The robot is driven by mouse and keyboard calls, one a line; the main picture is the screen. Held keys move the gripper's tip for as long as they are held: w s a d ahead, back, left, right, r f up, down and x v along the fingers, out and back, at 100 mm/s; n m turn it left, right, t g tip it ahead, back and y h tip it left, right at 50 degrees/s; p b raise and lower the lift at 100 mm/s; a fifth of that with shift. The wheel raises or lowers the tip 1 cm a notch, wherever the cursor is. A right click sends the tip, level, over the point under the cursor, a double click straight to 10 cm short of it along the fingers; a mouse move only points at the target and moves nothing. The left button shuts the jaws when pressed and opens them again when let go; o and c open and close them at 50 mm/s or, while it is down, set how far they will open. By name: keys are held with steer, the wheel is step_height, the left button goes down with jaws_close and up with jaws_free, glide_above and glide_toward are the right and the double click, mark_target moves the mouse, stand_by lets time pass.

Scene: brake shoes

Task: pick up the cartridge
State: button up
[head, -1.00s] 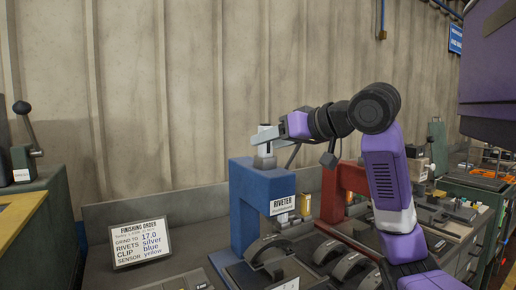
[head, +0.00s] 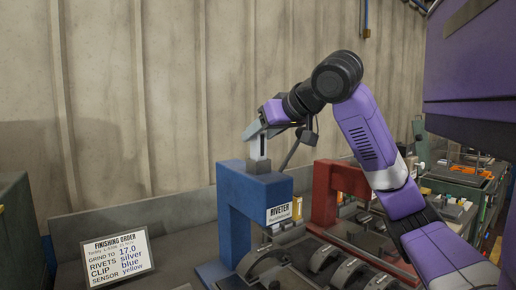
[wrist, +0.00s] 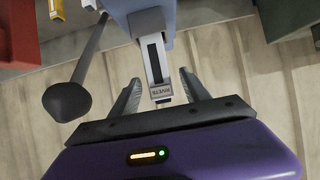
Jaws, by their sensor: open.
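The cartridge (wrist: 160,88) is a light grey upright block with a dark slot and a small label reading RIVETS. It stands on top of the blue riveter (head: 236,188), and its lower part shows in the head view (head: 259,148). My gripper (wrist: 161,93) is open, with one finger on each side of the cartridge's end in the wrist view. A gap shows on both sides, so the fingers look apart from it. In the head view my gripper (head: 259,130) is at the cartridge's top and hides that part.
A dark lever with a round knob (wrist: 67,101) sticks out beside the riveter, close to my gripper. A red press (head: 325,190) stands to the right. Brake shoes (head: 325,257) lie on the bench in front. An order sign (head: 118,258) stands at left. The wall is behind.

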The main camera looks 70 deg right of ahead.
steer(key=shift+w+d+f, duration=0.3)
steer(key=shift+w+f, duration=0.05)
steer(key=shift+w, duration=0.2)
jaws_close()
steer(key=shift+r, duration=0.15)
